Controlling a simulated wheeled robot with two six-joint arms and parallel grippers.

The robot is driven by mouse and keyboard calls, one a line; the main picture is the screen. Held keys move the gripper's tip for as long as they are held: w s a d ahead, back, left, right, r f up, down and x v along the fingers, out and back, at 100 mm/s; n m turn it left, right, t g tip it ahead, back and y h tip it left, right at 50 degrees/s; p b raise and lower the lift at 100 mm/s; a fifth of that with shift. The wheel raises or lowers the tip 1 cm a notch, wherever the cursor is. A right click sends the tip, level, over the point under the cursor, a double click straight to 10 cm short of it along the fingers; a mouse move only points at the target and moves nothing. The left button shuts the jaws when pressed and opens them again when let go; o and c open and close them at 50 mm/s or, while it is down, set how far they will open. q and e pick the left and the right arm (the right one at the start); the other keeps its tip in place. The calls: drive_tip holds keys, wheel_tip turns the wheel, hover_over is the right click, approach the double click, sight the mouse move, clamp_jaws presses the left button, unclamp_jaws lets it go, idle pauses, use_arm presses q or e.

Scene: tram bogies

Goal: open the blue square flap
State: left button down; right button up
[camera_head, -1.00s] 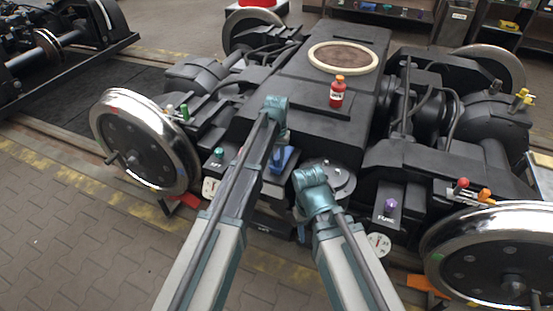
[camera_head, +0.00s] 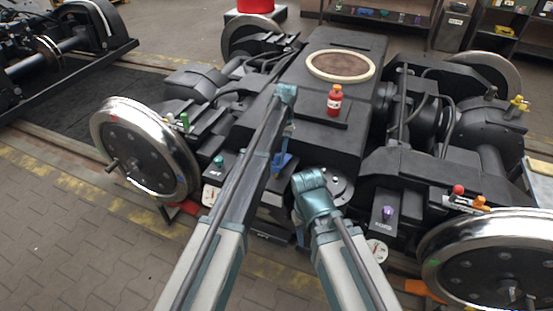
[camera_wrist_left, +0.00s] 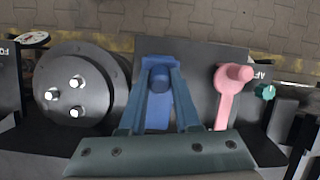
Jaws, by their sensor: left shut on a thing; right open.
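The blue flap (camera_wrist_left: 157,112) is in the middle of the left wrist view, with a round blue knob (camera_wrist_left: 160,79) near its far end. My left gripper (camera_wrist_left: 158,68) reaches over it, its two blue fingers on either side of the knob, shut on it. In the head view a bit of blue (camera_head: 281,162) shows beside my left forearm; the rest is hidden by the arm. How far the flap is tilted I cannot tell. My right gripper (camera_head: 304,222) is low, right of the left arm, mostly hidden behind its own wrist; it is open.
A pink lever (camera_wrist_left: 232,92) stands close right of the flap, and a round bolted cover (camera_wrist_left: 76,88) is at left. A red bottle (camera_head: 334,100) stands on the bogie frame. A purple knob (camera_head: 387,212) and large wheels (camera_head: 146,148) flank the arms.

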use_arm(q)
drive_tip(key=c, duration=0.6)
unclamp_jaws()
drive_tip(key=shift+r, duration=0.1)
drive_tip(key=p+v, duration=1.2)
drive_tip(key=v, duration=0.1)
drive_tip(key=shift+w+r+p, duration=0.2)
drive_tip(key=shift+r+p, duration=0.05)
drive_tip(key=shift+p, duration=0.15)
drive_tip(key=shift+d, duration=0.15)
